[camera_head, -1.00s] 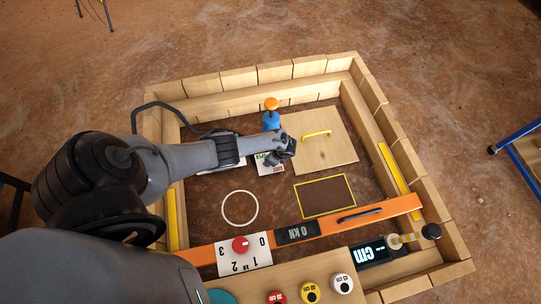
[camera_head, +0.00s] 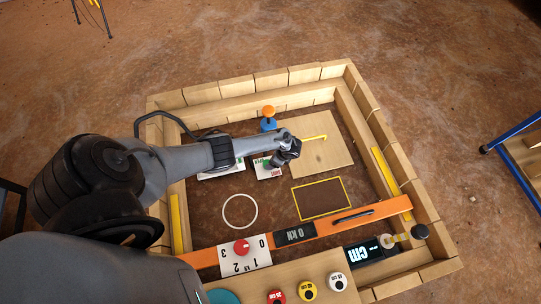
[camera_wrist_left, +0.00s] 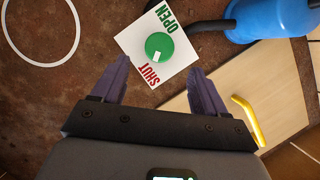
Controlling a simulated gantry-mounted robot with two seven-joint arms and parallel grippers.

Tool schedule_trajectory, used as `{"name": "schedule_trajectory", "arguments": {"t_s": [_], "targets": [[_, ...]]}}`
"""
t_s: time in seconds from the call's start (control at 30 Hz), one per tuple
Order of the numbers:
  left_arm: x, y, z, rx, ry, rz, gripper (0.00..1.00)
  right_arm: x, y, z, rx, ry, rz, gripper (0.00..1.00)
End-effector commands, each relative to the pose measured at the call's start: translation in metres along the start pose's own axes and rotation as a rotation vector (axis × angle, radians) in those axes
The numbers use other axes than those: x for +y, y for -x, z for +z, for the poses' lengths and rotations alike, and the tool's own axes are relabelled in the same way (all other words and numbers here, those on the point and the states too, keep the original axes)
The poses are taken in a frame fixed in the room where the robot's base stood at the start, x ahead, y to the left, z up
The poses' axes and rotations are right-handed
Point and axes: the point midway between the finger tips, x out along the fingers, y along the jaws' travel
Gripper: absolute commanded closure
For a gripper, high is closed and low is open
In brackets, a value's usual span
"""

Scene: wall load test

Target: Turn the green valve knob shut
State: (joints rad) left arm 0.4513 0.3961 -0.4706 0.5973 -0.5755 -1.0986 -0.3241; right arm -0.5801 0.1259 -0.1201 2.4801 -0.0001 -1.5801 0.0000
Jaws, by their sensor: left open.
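The green valve knob (camera_wrist_left: 160,46) sits on a white plate (camera_wrist_left: 178,66) with OPEN in green and SHUT in red. The knob's white mark is on its SHUT side. In the head view the plate (camera_head: 266,172) shows partly beside my gripper, and the knob is hidden. My left gripper (camera_head: 288,152) is over the plate's right side. In the left wrist view the open left gripper (camera_wrist_left: 158,71) has its fingers spread with nothing between them. The knob appears just beyond the fingertips, apart from them. My right gripper is not in view.
A blue bottle-like object with an orange top (camera_head: 268,120) stands behind the plate, with a dark hose by it. A wooden panel with a yellow handle (camera_head: 318,138) is to the right. An orange bar (camera_head: 372,213) crosses in front. Wooden walls enclose the area.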

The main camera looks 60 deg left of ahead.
Motion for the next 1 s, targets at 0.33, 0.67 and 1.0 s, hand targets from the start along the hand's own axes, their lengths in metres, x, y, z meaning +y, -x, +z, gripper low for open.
{"name": "schedule_trajectory", "arguments": {"t_s": [0.33, 0.67, 1.0], "targets": [[0.001, 0.032, 0.0, 0.0, -0.001, 0.0, 0.27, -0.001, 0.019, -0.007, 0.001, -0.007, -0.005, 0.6], [0.001, 0.032, 0.0, -0.001, -0.001, 0.001, 0.27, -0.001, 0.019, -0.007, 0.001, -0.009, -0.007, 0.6], [0.013, 0.037, -0.02, 0.028, 0.008, -0.021, 0.27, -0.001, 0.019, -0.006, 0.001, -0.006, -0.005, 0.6]]}}
